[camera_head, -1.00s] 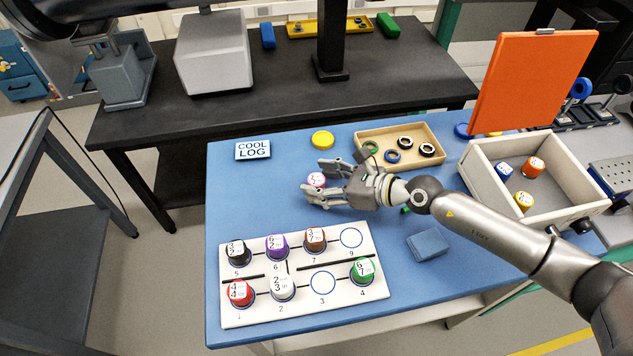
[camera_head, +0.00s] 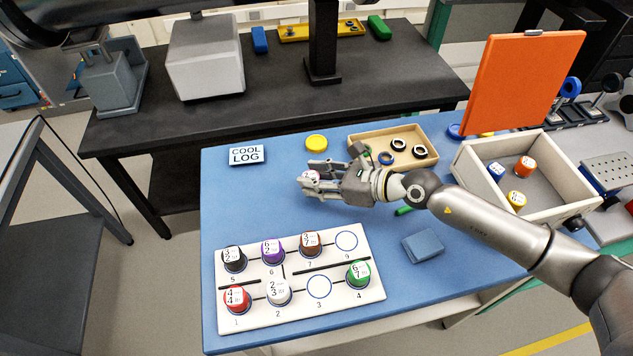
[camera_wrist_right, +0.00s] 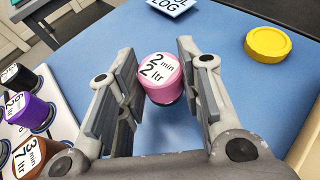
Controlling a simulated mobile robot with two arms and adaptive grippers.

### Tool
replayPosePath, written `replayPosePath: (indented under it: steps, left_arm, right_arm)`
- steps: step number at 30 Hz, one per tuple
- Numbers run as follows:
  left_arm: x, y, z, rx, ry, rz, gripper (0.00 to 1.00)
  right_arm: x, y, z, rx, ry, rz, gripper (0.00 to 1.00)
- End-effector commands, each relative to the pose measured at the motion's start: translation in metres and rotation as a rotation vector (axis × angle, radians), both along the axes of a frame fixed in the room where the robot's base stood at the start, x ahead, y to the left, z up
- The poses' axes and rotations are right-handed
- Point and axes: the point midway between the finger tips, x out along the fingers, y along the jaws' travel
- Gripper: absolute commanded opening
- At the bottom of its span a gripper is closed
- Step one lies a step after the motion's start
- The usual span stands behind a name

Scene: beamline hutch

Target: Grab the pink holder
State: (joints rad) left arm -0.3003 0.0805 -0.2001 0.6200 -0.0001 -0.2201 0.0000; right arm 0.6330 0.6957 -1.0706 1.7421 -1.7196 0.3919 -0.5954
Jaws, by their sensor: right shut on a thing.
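The pink holder (camera_wrist_right: 161,84) has a white top marked "2 min 2 ltr". It stands on the blue table (camera_head: 225,205), between the two fingers of my right gripper (camera_head: 310,184). In the head view the fingers mostly hide the pink holder (camera_head: 311,175). My right gripper is shut on it. My left gripper is not in view.
A white numbered board (camera_head: 375,292) with several coloured holders is in front; spots 3 and 9 are empty.

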Motion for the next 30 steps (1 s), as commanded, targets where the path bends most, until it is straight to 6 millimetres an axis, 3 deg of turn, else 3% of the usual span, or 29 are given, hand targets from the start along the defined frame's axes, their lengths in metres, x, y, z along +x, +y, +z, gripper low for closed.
replayPosePath:
  steps: [14,30]
  left_arm:
    - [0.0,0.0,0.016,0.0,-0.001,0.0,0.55]
    - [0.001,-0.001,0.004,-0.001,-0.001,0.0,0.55]
  right_arm:
    - [-0.051,0.005,0.069,0.002,-0.003,0.002,0.09]
    - [-0.124,0.011,0.1,0.002,-0.001,0.001,0.09]
